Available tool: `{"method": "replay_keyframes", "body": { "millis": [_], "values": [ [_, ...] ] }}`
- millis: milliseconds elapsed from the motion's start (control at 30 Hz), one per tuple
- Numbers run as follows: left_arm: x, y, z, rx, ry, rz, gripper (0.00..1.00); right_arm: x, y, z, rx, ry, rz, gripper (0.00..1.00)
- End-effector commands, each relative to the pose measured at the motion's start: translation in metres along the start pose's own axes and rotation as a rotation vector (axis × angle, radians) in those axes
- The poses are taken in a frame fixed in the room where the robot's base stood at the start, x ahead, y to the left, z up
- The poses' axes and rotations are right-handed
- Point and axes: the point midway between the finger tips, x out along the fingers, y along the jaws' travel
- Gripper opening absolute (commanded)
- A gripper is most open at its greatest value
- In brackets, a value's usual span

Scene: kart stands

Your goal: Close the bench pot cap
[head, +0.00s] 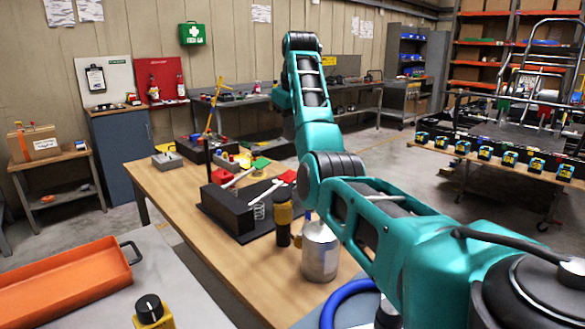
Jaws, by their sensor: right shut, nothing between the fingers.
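A silver can-shaped pot (320,252) stands upright on the wooden bench (185,205), right of centre. My right arm passes close beside it and covers part of its top, so I cannot tell whether its cap is open or closed. My right arm rises from the lower right and bends over the bench. My right gripper is largely hidden behind my own arm links; it is shut and empty. My left gripper is out of view.
A black pedal unit (232,209) with white levers and red and green pads sits behind the pot. An orange tray (62,283) and a black knob on a yellow box (150,312) lie at the lower left. The bench's left front is clear.

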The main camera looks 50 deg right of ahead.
Motion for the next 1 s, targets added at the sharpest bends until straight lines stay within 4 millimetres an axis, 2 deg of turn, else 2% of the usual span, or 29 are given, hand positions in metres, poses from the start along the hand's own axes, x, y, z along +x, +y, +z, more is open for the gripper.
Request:
{"method": "replay_keyframes", "body": {
  "millis": [167, 500, 700, 1000],
  "values": [
    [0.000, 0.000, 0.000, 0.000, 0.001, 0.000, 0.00, 0.017, -0.001, 0.000, -0.002, -0.004, 0.001, 0.00],
    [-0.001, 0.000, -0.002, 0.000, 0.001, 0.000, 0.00, 0.088, -0.001, 0.000, -0.001, -0.005, -0.001, 0.00],
    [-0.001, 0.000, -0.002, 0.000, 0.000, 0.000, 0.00, 0.120, 0.005, 0.007, 0.000, -0.004, 0.001, 0.00],
    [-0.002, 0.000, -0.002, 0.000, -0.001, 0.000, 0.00, 0.137, 0.010, 0.011, 0.001, -0.002, 0.001, 0.00]
  ]
}}
